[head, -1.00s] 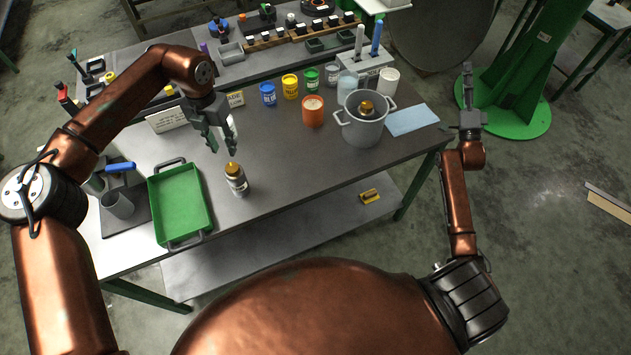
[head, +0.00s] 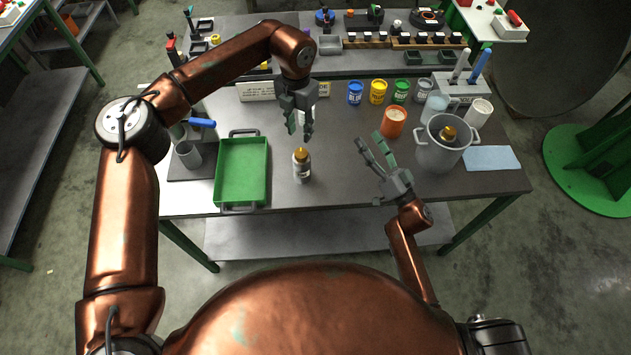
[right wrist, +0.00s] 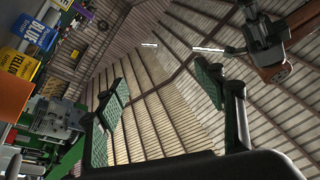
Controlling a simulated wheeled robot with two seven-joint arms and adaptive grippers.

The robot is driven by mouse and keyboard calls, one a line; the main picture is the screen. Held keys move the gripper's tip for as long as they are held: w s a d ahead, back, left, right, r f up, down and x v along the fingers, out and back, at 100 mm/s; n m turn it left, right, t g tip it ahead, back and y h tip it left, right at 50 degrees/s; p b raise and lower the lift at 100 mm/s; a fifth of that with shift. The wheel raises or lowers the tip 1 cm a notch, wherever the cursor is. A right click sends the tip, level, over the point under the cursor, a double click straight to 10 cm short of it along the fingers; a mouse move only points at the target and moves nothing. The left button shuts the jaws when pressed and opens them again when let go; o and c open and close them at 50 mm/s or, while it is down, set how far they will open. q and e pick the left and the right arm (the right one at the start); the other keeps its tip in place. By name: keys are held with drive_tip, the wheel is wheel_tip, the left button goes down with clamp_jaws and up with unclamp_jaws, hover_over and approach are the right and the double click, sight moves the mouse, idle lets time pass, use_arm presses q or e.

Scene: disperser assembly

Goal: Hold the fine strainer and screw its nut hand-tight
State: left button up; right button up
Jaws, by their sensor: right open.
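A small grey cylinder with a brass-coloured nut-like top (head: 302,167) stands upright on the table. A similar brass top (head: 447,134) shows inside the grey two-handled pot (head: 440,156); its lower part is hidden. I cannot tell which of them is the fine strainer. My left gripper (head: 300,130) points down just above and behind the standing cylinder, apart from it, open and empty. My right gripper (head: 368,145) is open and empty over the table's front right, between the cylinder and the pot. Its spread fingers also show in the right wrist view (right wrist: 165,85), with only the roof between them.
A green tray (head: 242,172) lies left of the cylinder, with a grey cup (head: 188,154) beyond it. An orange container (head: 394,121) and several paint cans stand behind my right gripper. A blue cloth (head: 491,158) lies at the right. The table's front middle is clear.

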sight(306, 171)
drive_tip(key=s+a+f+n+g, duration=0.1)
drive_tip(key=a+f+n, duration=0.1)
drive_tip(key=a+f, duration=0.2)
drive_tip(key=s+a+f+n+g+h, duration=0.1)
drive_tip(key=s+a+f, duration=0.1)
drive_tip(key=a+f, duration=0.2)
drive_tip(key=s+a+f+n+g+h, duration=0.1)
drive_tip(key=a+f, duration=0.3)
drive_tip(key=a, duration=0.4)
drive_tip(key=shift+s+a+n+g, duration=0.35)
drive_tip(key=shift+s+n, duration=0.25)
drive_tip(key=shift+n, duration=0.2)
drive_tip(key=shift+x, duration=3.85)
drive_tip(key=shift+c, duration=0.4)
drive_tip(key=c, duration=1.6)
drive_tip(key=shift+c, duration=0.2)
